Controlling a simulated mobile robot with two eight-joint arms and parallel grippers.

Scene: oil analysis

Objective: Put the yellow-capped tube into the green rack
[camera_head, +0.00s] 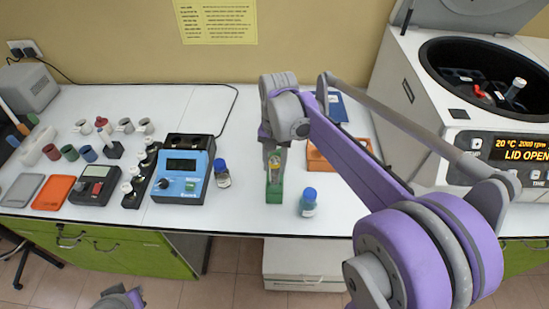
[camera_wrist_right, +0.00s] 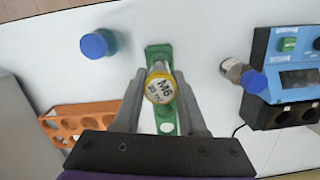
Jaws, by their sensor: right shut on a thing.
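The yellow-capped tube (camera_head: 275,163) is upright at the green rack (camera_head: 274,194), near the middle of the table. In the right wrist view its yellow cap (camera_wrist_right: 160,88), with dark lettering, faces the camera. My right gripper (camera_wrist_right: 161,74) is shut on the tube, one finger on each side. The green rack (camera_wrist_right: 157,50) lies below the tube and shows on both sides of it. The tube's lower end is hidden, so I cannot tell how deep it sits in the rack. A piece of my left arm shows at the bottom edge; its fingers do not show.
A blue-capped bottle (camera_head: 308,202) stands right of the green rack. An orange rack (camera_head: 316,160) is behind it, partly covered by my arm. A blue instrument (camera_head: 182,176) and a small bottle (camera_head: 222,175) stand left. An open centrifuge (camera_head: 410,110) stands right.

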